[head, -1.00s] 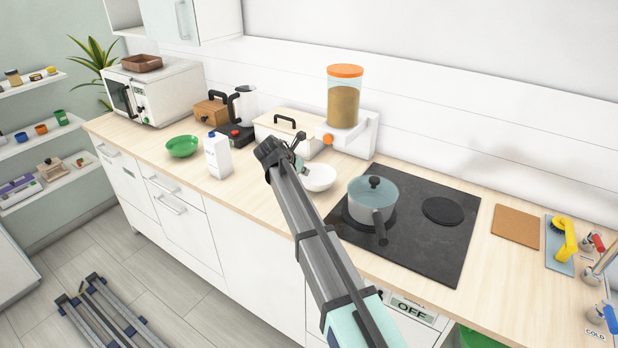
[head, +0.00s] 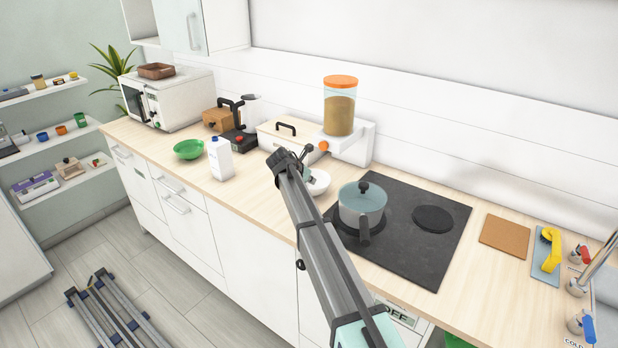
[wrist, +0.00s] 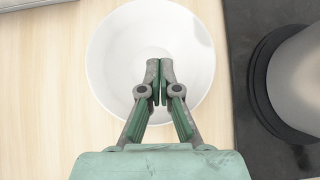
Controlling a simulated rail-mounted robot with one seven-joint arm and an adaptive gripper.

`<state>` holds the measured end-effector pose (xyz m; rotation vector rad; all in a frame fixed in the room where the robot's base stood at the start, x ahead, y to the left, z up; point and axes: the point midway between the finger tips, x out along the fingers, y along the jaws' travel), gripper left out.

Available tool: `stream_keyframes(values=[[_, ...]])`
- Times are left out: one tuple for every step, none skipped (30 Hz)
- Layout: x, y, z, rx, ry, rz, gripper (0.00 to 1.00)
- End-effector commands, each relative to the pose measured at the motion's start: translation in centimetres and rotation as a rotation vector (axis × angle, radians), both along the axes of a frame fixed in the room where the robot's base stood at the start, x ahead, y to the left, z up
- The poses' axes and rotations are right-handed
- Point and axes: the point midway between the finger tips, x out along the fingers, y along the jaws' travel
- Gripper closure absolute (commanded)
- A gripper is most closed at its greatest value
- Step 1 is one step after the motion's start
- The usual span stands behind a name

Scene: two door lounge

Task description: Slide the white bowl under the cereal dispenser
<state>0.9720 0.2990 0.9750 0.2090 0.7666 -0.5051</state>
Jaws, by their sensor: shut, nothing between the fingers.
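The white bowl (head: 319,183) stands on the wooden counter, left of the hob and in front of the cereal dispenser; my arm hides part of it in the head view. In the wrist view the bowl (wrist: 112,50) is seen from above. My gripper (wrist: 160,82) is shut and empty, with its fingertips over the inside of the bowl; I cannot tell whether they touch it. The cereal dispenser (head: 339,112) has an orange lid, a clear hopper of brown cereal, and a white base against the back wall. Its orange-red knob (head: 323,146) faces the front.
A grey-blue pot (head: 360,207) stands on the black hob (head: 415,250), close to the bowl's right. A cream box with a black handle (head: 275,140) is left of the dispenser. A milk carton (head: 220,160) and green bowl (head: 188,149) stand farther left. Bare counter lies between carton and arm.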

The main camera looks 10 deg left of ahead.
Motion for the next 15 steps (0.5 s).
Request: stream_keyframes(values=[[0.7, -0.4, -0.4, -0.001, 0.002, -0.001, 1.0], [1.0, -0.6, -0.8, -0.001, 0.002, -0.002, 1.0], [1.4, -0.8, -1.3, -0.001, 0.002, -0.002, 1.0], [1.7, -1.0, -1.6, -0.001, 0.002, -0.001, 1.0], [1.9, -1.1, -1.9, -0.001, 0.0, -0.001, 1.0], [2.2, -1.3, -2.3, -0.001, 0.002, -0.001, 1.0], [2.5, -1.4, -2.6, -0.001, 0.002, -0.001, 1.0], [2.7, -1.5, -2.8, -0.001, 0.002, -0.001, 1.0], [2.9, -1.7, -3.1, -0.001, 0.001, 0.0, 1.0], [3.0, -1.8, -3.3, -0.001, 0.001, 0.0, 1.0], [3.2, -1.9, -3.4, -0.001, 0.0, 0.001, 1.0], [3.3, -1.9, -3.6, 0.0, 0.0, 0.0, 1.0], [3.4, -2.0, -3.7, 0.0, 0.0, 0.0, 1.0], [3.4, -2.0, -3.8, 0.0, 0.0, 0.0, 1.0], [3.4, -2.1, -3.9, 0.0, 0.0, 0.0, 1.0]])
